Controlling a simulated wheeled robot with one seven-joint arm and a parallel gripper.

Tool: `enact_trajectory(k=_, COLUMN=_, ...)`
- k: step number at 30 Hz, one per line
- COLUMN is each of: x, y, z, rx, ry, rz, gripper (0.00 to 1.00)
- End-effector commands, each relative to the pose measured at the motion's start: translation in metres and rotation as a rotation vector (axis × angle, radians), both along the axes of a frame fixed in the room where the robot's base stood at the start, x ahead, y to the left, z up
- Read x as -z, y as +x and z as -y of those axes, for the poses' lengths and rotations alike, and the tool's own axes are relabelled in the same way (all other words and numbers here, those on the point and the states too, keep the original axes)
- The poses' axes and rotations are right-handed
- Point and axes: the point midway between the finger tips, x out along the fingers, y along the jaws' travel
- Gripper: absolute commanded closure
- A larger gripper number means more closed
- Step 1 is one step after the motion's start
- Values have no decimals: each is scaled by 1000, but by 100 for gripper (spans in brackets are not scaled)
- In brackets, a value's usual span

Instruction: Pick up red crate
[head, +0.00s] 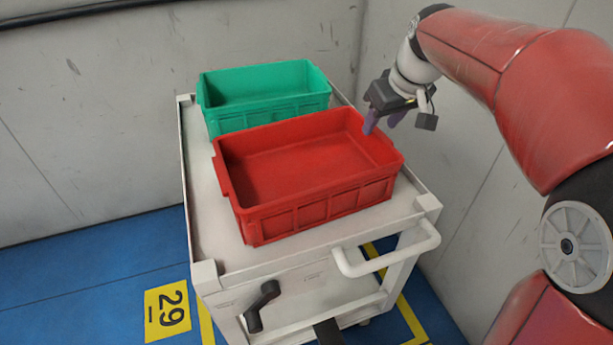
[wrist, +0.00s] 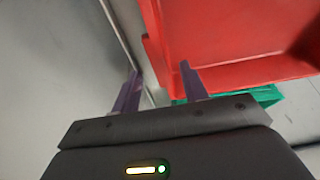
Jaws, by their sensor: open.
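The red crate (head: 300,172) is empty and sits upright on the front part of a white cart. In the wrist view the red crate (wrist: 225,35) fills the upper right. My gripper (head: 383,122) is at the crate's right side, near its far right corner, with purple fingers pointing down. In the wrist view my gripper (wrist: 160,82) is open, its two fingers apart with nothing held between them. One finger overlaps the crate's edge in the picture and the other is outside it. I cannot tell whether either finger touches the crate.
A green crate (head: 265,85) stands behind the red one on the cart (head: 205,225); its edge shows in the wrist view (wrist: 262,95). The cart has a handle (head: 390,255) at front right. Grey walls (head: 90,120) stand close behind and right.

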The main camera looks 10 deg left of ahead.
Motion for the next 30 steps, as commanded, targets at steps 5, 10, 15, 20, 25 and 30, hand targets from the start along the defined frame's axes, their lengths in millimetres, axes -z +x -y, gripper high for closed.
enact_trajectory(k=5, x=21, y=8, z=-5, rx=1, ry=-1, rz=-3, gripper=56)
enact_trajectory(k=10, x=44, y=18, z=-11, rx=1, ry=1, rz=-2, gripper=56)
enact_trajectory(k=15, x=51, y=21, z=-12, rx=2, ry=2, rz=2, gripper=56)
enact_trajectory(k=20, x=51, y=21, z=-12, rx=3, ry=2, rz=2, gripper=56)
enact_trajectory(k=25, x=51, y=21, z=-12, rx=3, ry=2, rz=2, gripper=77)
enact_trajectory(k=30, x=51, y=21, z=-12, rx=3, ry=2, rz=2, gripper=100)
